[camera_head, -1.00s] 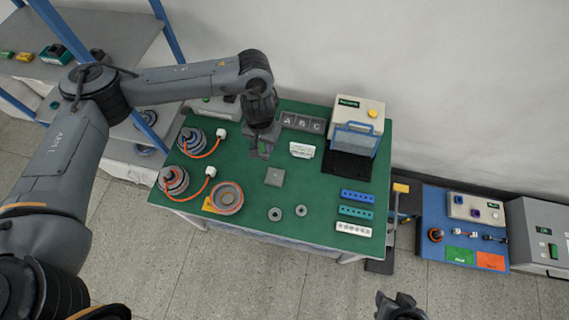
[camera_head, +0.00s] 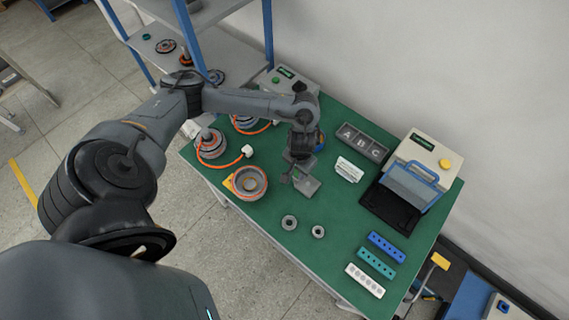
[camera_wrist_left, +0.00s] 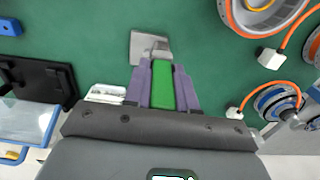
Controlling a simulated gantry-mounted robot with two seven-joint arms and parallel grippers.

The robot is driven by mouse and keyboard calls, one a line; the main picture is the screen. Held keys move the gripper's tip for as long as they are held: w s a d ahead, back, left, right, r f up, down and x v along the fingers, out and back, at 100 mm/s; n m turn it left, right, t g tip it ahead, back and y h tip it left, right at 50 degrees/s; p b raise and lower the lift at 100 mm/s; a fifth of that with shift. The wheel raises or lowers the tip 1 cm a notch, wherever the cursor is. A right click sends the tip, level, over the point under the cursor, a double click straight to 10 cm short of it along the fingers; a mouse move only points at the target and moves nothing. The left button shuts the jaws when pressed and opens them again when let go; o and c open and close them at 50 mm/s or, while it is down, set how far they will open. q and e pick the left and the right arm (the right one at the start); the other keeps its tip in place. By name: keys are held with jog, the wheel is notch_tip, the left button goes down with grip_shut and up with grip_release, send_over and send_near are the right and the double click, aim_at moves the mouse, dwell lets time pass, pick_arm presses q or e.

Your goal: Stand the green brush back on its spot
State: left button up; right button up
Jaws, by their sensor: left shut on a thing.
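The green brush (camera_wrist_left: 164,87) shows as a green block between the two purple fingers of my left gripper (camera_wrist_left: 163,68) in the left wrist view. The gripper is shut on it. In the head view my left gripper (camera_head: 292,174) points down over the green table, and its wrist hides most of the brush. A small grey square plate (camera_head: 307,186) lies at the gripper's right side; it also shows just beyond the fingertips in the left wrist view (camera_wrist_left: 140,45). I cannot tell whether the brush touches it. My right gripper is out of view.
A white card holder (camera_head: 348,170) and the ABC tray (camera_head: 362,142) stand right of the gripper. An orange-rimmed ring part (camera_head: 250,183) and hubs with orange cables (camera_head: 211,144) are left. Front middle has two small rings (camera_head: 289,222).

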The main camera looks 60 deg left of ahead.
pick_arm(q)
jog(key=shift+w+a+f+b, duration=0.2)
jog(key=shift+a+f+b, duration=2.35)
jog(key=shift+a+f, duration=2.85)
jog(key=o, duration=0.9)
jog(key=shift+o, duration=0.2)
